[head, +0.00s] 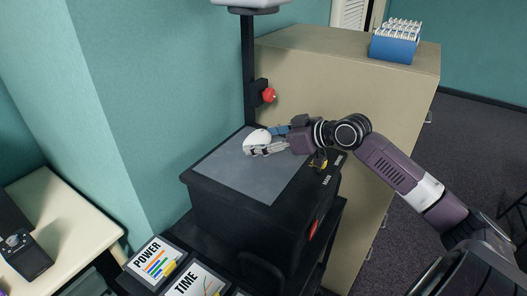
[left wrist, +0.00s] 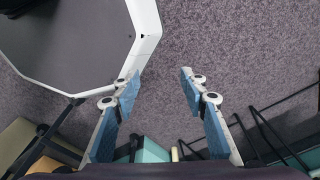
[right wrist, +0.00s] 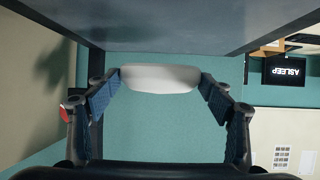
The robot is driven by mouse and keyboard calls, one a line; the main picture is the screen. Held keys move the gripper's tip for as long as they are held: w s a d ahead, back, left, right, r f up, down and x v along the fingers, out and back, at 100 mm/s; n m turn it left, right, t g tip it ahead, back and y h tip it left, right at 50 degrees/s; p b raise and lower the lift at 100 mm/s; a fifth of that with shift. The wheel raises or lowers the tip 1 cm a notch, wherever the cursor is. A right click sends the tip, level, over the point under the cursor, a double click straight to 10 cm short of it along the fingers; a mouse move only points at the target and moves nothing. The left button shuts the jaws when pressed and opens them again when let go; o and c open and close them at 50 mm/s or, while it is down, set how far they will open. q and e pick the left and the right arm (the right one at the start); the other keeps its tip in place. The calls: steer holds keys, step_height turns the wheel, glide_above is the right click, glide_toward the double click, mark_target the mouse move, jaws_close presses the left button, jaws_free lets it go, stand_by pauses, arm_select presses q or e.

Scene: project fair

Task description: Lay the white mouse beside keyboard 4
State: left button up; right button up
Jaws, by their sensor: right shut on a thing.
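The white mouse (head: 257,137) is between the fingers of my right gripper (head: 272,142), over the grey top of a black box-shaped machine (head: 238,165). In the right wrist view the white mouse (right wrist: 160,79) spans the gap between both blue-padded fingertips, and my right gripper (right wrist: 160,86) is shut on it. I cannot tell whether the mouse touches the grey surface. My left gripper (left wrist: 160,92) is open and empty above carpet in the left wrist view. No keyboard shows in any view.
A beige cabinet (head: 350,85) stands behind the machine, with a blue rack (head: 394,49) on top. A dark post carries a red button (head: 269,95). POWER (head: 155,262) and TIME (head: 190,285) cards lie in front. A white-rimmed dark table (left wrist: 150,45) is near the left gripper.

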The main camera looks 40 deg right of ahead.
mark_target(263, 161)
steer(key=shift+f, duration=0.25)
step_height(263, 161, down, 4)
steer(key=shift+r+p, duration=0.25)
steer(key=shift+p, duration=0.2)
steer(key=shift+f, duration=0.5)
arm_select(q)
steer(key=shift+s+a+r, duration=0.2)
steer(key=shift+s+a, duration=0.05)
steer(key=shift+s, duration=0.3)
steer(key=shift+s+a+r, duration=0.2)
steer(key=shift+s, duration=0.35)
arm_select(e)
steer(key=shift+f, duration=0.1)
steer(key=o, duration=0.8)
steer(key=shift+c, duration=0.2)
arm_select(q)
steer(key=shift+w, duration=0.45)
arm_select(e)
steer(key=o, duration=0.4)
